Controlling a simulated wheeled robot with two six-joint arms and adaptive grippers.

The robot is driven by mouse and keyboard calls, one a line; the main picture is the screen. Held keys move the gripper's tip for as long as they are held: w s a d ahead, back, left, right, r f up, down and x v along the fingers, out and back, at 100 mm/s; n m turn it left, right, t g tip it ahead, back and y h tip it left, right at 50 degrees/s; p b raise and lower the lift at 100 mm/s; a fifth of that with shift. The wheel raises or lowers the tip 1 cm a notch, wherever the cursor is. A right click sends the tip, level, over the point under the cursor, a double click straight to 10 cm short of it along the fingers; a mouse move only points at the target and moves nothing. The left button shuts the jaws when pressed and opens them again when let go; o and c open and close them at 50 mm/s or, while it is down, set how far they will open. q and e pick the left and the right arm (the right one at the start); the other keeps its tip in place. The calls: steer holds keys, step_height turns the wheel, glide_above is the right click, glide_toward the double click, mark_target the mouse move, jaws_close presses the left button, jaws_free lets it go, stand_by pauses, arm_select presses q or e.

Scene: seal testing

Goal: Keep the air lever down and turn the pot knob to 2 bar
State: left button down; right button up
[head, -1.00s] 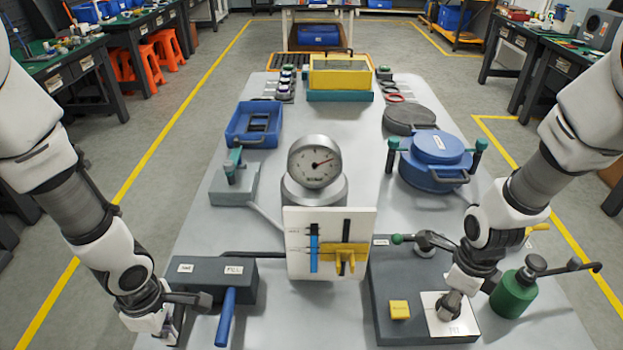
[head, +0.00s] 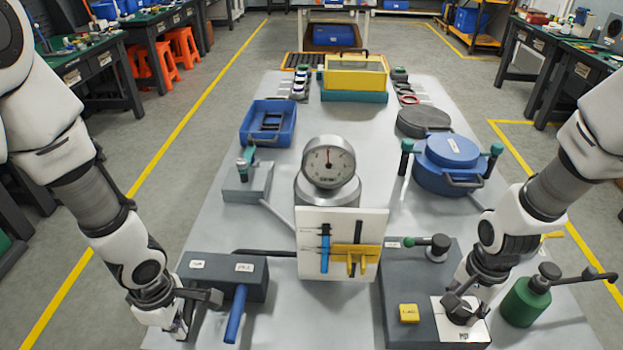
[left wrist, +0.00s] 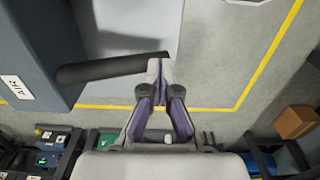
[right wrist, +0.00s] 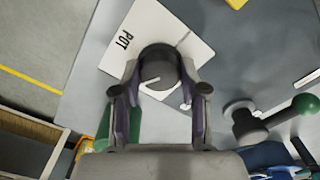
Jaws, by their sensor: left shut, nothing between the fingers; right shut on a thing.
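My right gripper (head: 460,305) is shut on the dark round pot knob (right wrist: 158,62), which stands on the white POT card (right wrist: 128,32). The round pressure gauge (head: 328,163) stands in the middle, needle about straight up; its digits are too small to read.
The right grey base (head: 395,300) carries a yellow block (head: 409,313) and a green-tipped lever (head: 425,242). A green bottle (head: 524,303) stands right of my right gripper. A blue pot (head: 446,165) is behind.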

steer(key=o, duration=1.5)
steer(key=shift+f, duration=0.1)
steer(key=m, duration=1)
steer(key=shift+m, duration=0.4)
steer(key=c, duration=1.5)
steer(key=n, duration=0.3)
steer(key=o, duration=0.6)
steer(key=shift+n, duration=0.9)
steer(key=o, duration=0.9)
